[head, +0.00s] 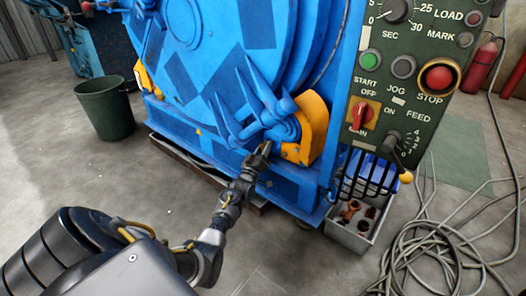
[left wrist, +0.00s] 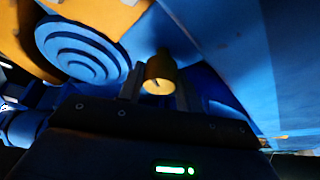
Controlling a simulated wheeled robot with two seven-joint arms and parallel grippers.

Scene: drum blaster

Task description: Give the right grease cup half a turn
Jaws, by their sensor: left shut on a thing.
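The right grease cup (left wrist: 160,77) is a small brass-coloured cylinder with a dark mark on its end face, seen in the left wrist view. My left gripper (left wrist: 157,92) has a finger on either side of it and is shut on it. In the head view my left gripper (head: 264,150) reaches to the blue drum machine just below the right bearing, beside its orange bracket (head: 311,128). The cup is too small and covered to make out there. My right gripper is in neither view.
A green control panel (head: 419,95) with knobs and buttons stands right of the bearing. Below it is a grey bin (head: 349,236) with brown parts. Loose cables (head: 428,250) lie on the floor at right. A green bucket (head: 105,108) stands at left.

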